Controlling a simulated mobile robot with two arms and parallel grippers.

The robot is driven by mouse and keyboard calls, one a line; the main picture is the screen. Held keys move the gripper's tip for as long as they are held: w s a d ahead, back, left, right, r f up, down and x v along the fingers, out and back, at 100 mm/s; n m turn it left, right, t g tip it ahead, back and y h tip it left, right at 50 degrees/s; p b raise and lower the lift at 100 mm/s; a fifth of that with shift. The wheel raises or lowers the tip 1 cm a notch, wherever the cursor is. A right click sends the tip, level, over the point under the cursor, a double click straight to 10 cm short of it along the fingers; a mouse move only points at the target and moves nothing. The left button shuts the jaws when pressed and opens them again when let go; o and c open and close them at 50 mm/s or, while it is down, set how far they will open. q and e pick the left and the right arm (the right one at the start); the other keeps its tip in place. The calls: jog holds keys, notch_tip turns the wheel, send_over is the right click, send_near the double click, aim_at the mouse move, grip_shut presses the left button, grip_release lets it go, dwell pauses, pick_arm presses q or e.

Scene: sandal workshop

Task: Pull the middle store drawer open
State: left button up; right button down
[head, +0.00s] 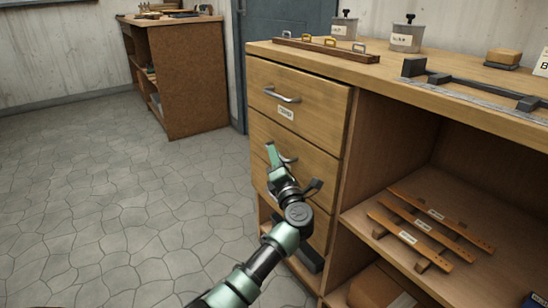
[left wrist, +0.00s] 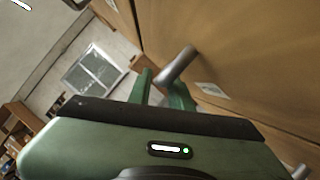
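The middle store drawer (head: 264,165) is a wooden front below the top drawer and looks closed, flush with its neighbours. Its grey bar handle (head: 289,160) is partly hidden behind my left gripper. My left gripper (head: 276,160) is at this handle, its green fingers reaching toward the drawer front. In the left wrist view the handle (left wrist: 178,64) stands out from the wood between the two fingers (left wrist: 160,92). The fingers are apart, and I see no firm grip on the bar. My right gripper is not in view.
An open shelf at the right holds labelled wooden strips (head: 412,237). The floor (head: 120,190) left of the cabinet is clear. Another cabinet (head: 185,80) stands behind.

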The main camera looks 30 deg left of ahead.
pick_arm(q)
jog(key=shift+x, duration=0.85)
grip_shut()
dwell(0.8)
